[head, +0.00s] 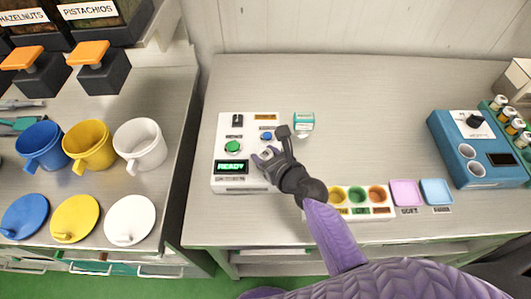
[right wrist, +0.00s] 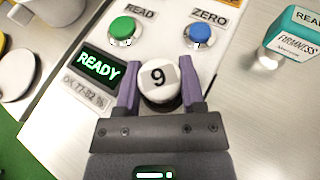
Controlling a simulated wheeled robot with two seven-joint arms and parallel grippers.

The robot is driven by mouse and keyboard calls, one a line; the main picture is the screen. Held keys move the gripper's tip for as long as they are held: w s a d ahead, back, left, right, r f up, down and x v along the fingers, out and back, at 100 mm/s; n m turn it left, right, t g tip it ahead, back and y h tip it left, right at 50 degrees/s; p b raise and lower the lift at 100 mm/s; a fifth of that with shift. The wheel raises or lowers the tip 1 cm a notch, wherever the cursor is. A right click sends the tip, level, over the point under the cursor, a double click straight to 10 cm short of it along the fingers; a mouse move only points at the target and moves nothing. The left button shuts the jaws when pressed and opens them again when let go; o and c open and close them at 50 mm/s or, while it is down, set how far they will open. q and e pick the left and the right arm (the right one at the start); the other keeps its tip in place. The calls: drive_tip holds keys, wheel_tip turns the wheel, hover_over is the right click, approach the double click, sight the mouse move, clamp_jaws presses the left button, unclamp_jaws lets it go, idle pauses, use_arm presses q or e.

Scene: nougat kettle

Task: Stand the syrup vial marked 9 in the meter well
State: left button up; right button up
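The vial marked 9 shows its round white cap (right wrist: 158,84), numeral facing up, in the right wrist view. It is over the white meter panel (head: 225,122), between the READY display (right wrist: 100,66) and the blue ZERO button (right wrist: 198,36). My right gripper (head: 266,155) has its purple fingers on both sides of the cap, with no clear gap; the fingers also show in the right wrist view (right wrist: 158,76). The vial's body and the meter well are hidden under the cap and fingers, so I cannot tell how deep the vial sits. My left gripper is out of view.
A small teal-topped stamp (head: 304,122) stands just right of the meter. A white tray with coloured wells (head: 358,197) is in front, near my right arm. A blue device (head: 468,150) and a vial rack (head: 508,122) are at the right. The bench's back middle is clear.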

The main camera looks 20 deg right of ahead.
drive_tip(key=shift+o, duration=0.7)
drive_tip(key=shift+s+d+r+p, duration=0.1)
drive_tip(key=shift+s+r+p, duration=0.1)
drive_tip(key=shift+s+p, duration=0.15)
drive_tip(key=p+v, duration=0.4)
drive_tip(key=v, duration=0.6)
drive_tip(key=shift+s, duration=0.15)
